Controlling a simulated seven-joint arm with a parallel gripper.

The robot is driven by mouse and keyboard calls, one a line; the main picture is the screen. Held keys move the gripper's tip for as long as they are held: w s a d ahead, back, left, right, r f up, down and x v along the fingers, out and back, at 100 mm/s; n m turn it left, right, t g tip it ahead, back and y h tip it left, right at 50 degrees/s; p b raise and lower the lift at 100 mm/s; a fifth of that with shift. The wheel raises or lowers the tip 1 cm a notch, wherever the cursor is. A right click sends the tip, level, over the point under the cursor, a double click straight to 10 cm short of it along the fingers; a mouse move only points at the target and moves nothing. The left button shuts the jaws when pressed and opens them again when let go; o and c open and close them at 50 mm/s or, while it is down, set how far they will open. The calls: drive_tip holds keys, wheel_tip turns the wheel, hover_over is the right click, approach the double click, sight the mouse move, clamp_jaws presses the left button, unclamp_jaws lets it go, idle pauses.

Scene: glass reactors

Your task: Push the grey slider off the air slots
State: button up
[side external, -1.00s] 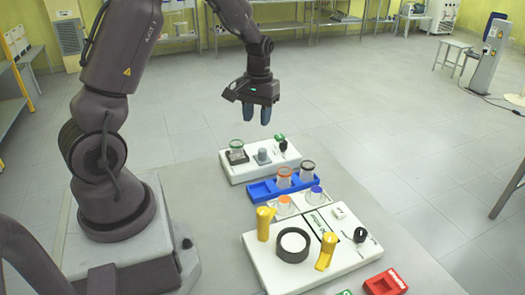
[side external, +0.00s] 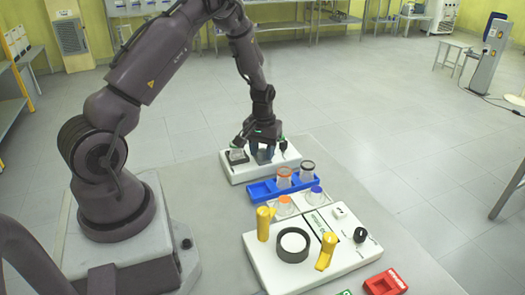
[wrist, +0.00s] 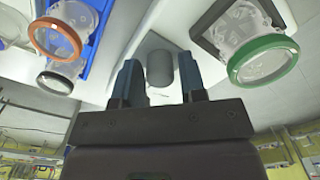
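A grey upright cylindrical piece (side external: 265,157) stands on the far white unit (side external: 236,178). It is the only grey piece I can make out there; I cannot tell whether it is the slider, and no air slots can be made out. My gripper (side external: 264,149) is lowered over this unit, pointing down. My gripper partly hides the piece in the side view.
A glass jar with a green rim (wrist: 262,60) stands close beside my gripper. A blue tray (side external: 262,192) with glass jars lies in front of the unit. A larger white unit (side external: 262,258) with yellow handles is nearer. A red block (side external: 386,283) sits at front right.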

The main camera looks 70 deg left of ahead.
drive_tip(key=shift+f, duration=0.15)
drive_tip(key=shift+c, duration=0.5)
clamp_jaws()
drive_tip(key=shift+a, duration=2.75)
drive_tip(key=shift+o, duration=0.5)
unclamp_jaws()
